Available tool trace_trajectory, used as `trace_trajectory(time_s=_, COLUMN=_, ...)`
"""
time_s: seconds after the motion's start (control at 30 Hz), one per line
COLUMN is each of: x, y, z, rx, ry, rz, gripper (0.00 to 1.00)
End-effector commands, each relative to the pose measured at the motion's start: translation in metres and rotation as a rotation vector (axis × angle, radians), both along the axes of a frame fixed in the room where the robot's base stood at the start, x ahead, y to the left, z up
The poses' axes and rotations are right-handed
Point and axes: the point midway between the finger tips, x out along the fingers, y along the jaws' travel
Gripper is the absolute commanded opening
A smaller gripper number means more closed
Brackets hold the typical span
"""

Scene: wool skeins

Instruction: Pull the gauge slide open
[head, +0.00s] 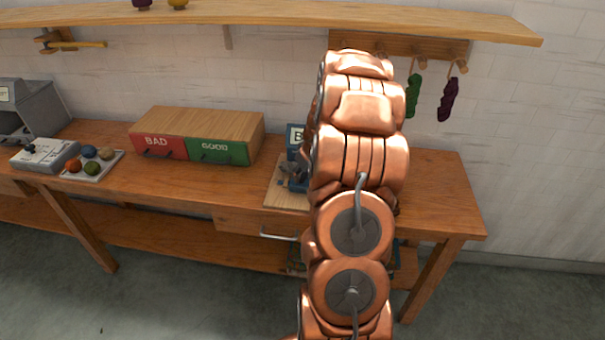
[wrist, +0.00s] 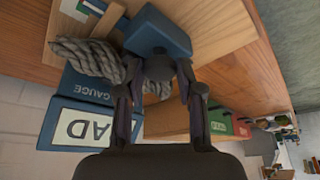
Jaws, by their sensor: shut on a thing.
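The gauge (wrist: 90,88) is a blue block marked GAUGE in the wrist view, with a white lettered plate (wrist: 85,128) partly cut off by my gripper. A grey skein (wrist: 85,57) lies against it. A blue block, seemingly the gauge slide (wrist: 157,33), sits on the wooden board (wrist: 228,22). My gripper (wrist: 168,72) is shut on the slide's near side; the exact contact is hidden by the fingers. In the head view the gauge (head: 295,134) and board (head: 287,197) show left of my arm, which hides the gripper and most of the slide.
A wooden box with red BAD (head: 166,145) and green GOOD (head: 232,152) fronts stands left on the bench. A tray of coloured balls (head: 102,170) and a grey device (head: 45,155) are further left. Green (head: 412,95) and purple (head: 448,99) skeins hang behind on the right.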

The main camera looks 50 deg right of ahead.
Motion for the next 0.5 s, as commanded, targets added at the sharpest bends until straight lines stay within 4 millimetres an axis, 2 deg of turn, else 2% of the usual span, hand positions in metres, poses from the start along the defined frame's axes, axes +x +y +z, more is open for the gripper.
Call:
trace_trajectory(time_s=0.03, x=-0.0001, y=-0.0002, z=0.0001, rx=0.000, ry=0.000, rz=0.000, gripper=0.14)
trace_trajectory(time_s=0.17, x=-0.0002, y=-0.0002, z=0.0001, rx=0.000, ry=0.000, rz=0.000, gripper=0.00)
trace_trajectory(time_s=0.5, x=-0.0005, y=0.0001, z=-0.0002, rx=0.000, ry=0.000, rz=0.000, gripper=0.00)
